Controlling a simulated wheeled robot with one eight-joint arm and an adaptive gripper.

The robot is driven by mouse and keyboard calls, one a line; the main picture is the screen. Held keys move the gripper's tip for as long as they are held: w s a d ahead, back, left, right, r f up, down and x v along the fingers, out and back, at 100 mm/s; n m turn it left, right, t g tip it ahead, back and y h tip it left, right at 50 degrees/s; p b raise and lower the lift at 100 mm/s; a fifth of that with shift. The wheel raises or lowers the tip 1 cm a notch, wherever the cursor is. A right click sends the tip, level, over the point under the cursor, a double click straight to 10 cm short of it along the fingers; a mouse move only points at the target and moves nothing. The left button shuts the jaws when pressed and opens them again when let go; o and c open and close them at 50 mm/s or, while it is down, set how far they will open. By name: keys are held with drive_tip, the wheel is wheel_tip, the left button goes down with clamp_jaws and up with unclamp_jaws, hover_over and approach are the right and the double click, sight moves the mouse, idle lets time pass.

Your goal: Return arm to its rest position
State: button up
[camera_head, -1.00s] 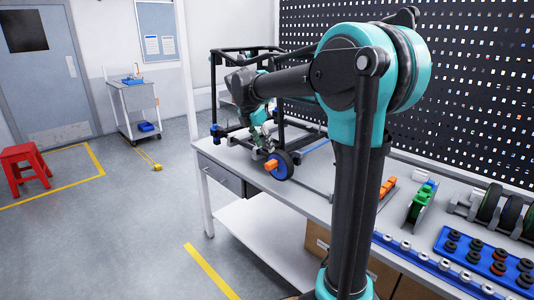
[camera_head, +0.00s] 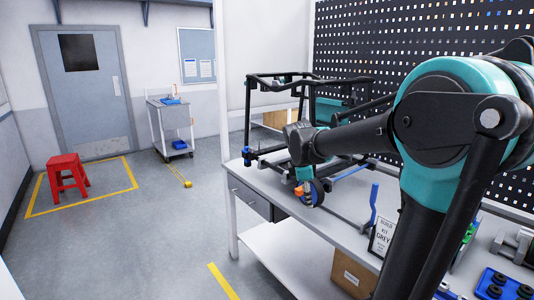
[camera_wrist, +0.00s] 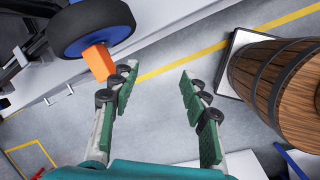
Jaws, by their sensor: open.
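My gripper (camera_wrist: 160,85) is open in the wrist view, its two green-padded fingers well apart with only grey floor between them. An orange block (camera_wrist: 98,61) is just beside the left finger, next to a black wheel with a blue rim (camera_wrist: 75,28); I cannot tell whether the finger touches it. In the head view my arm reaches from the right over the workbench (camera_head: 345,232). Its wrist end is above the wheel (camera_head: 318,192), and the fingers are mostly hidden there. The orange block shows small at the wheel (camera_head: 298,191).
A black frame (camera_head: 248,100) stands on the bench near my wrist, before a perforated panel (camera_head: 400,40). A wooden barrel (camera_wrist: 285,85) is right of my fingers in the wrist view.

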drive_tip(key=s+d+f+m+y, duration=0.1)
drive_tip(key=s+d+f+m, duration=0.1)
drive_tip(key=s+f+m, duration=0.6)
drive_tip(key=s+d+f+m+t+y, duration=0.1)
drive_tip(key=s+f+m, duration=0.8)
drive_tip(key=s, duration=0.3)
drive_tip(key=shift+s+d+m, duration=0.3)
drive_tip(key=shift+d, duration=0.05)
drive_tip(key=shift+r, duration=0.1)
